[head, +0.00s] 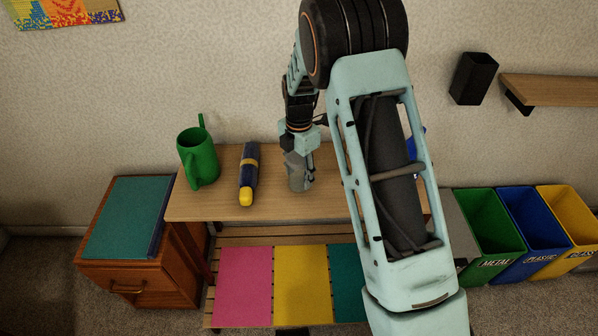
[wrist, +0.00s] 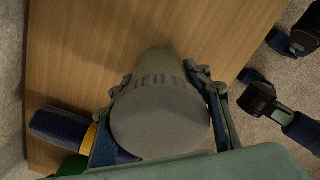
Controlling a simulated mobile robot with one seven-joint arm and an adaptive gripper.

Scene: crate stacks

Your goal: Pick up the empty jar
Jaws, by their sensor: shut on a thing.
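The empty jar (head: 297,178) is a grey cylinder standing on the wooden table (head: 230,204), in the middle of the head view. My gripper (head: 301,153) comes down on it from above, its fingers on either side of the jar's upper part. In the wrist view my gripper (wrist: 168,95) is shut on the jar (wrist: 160,122), whose round grey top fills the middle. The jar looks upright. I cannot tell whether its base touches the table. Its inside does not show.
A dark blue and yellow flashlight-like object (head: 249,172) lies left of the jar, and a green watering can (head: 199,155) stands farther left. A blue item (head: 417,139) is mostly hidden behind my arm. Green, blue and yellow bins (head: 545,228) stand on the floor at right.

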